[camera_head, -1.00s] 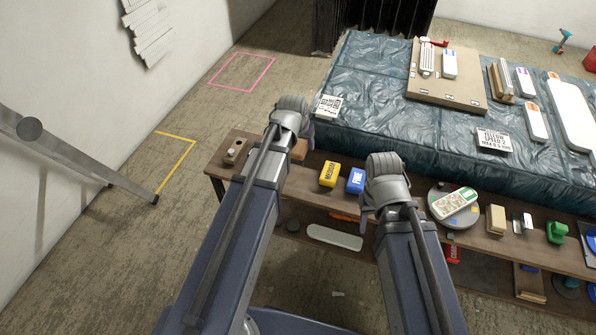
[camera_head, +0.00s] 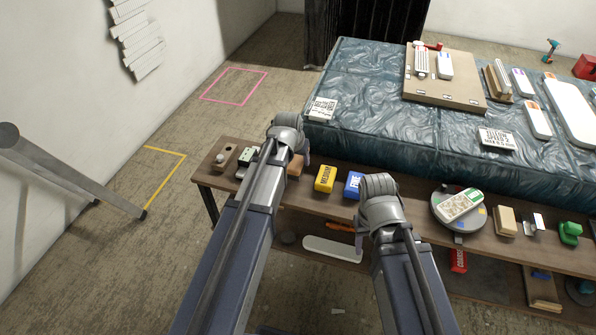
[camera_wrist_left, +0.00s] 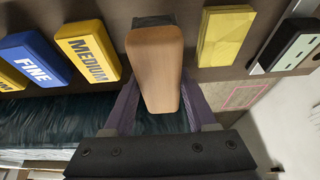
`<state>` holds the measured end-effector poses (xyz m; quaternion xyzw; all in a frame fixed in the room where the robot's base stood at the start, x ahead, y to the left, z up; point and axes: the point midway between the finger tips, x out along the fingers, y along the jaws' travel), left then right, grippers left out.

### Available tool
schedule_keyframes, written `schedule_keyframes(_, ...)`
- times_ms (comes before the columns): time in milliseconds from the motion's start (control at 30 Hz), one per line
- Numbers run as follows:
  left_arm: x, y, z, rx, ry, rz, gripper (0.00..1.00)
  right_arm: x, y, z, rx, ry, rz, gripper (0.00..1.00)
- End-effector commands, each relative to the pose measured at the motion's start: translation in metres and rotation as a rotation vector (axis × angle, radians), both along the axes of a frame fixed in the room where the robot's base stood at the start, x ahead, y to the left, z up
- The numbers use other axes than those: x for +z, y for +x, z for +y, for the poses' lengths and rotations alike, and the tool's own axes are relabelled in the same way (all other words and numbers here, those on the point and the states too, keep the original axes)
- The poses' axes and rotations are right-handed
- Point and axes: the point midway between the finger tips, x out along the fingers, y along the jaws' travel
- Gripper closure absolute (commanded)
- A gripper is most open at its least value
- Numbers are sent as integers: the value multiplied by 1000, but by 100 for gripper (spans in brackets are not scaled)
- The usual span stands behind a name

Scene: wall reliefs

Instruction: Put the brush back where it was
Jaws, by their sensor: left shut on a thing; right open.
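The brush, with a light wooden body (camera_wrist_left: 155,68), is between the two purple fingers of my left gripper (camera_wrist_left: 160,104) in the left wrist view. The gripper is shut on it. Its dark far end is partly seen and I cannot make out bristles. In the head view a bit of brown wood (camera_head: 296,165) shows beside my left gripper (camera_head: 289,142), over the upper shelf board (camera_head: 330,205); the arm hides much of it. I cannot tell whether the brush touches the board. My right gripper (camera_head: 376,205) is open, in front of the shelf, right of the blue block.
A yellow MEDIUM block (camera_head: 325,178) and a blue FINE block (camera_head: 353,185) stand right of the brush. A round grey disc (camera_head: 447,222) lies further right. A teal-covered table (camera_head: 385,115) stands behind. A ladder leg (camera_head: 75,178) is at left.

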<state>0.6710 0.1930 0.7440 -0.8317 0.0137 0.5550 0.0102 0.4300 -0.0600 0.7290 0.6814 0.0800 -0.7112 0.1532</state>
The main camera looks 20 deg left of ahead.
Motion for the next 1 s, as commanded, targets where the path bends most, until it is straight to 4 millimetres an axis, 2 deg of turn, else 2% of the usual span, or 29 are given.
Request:
schedule_keyframes(400,-39,0,0,0,0,0,87,-39,0,0,0,0,0,50)
schedule_keyframes(800,-41,0,0,0,0,0,87,-41,0,0,0,0,0,50)
schedule_keyframes(833,-40,0,0,0,0,0,42,-40,0,0,0,0,0,50)
schedule_keyframes(1000,-39,0,0,0,0,0,23,-39,0,0,0,0,0,50)
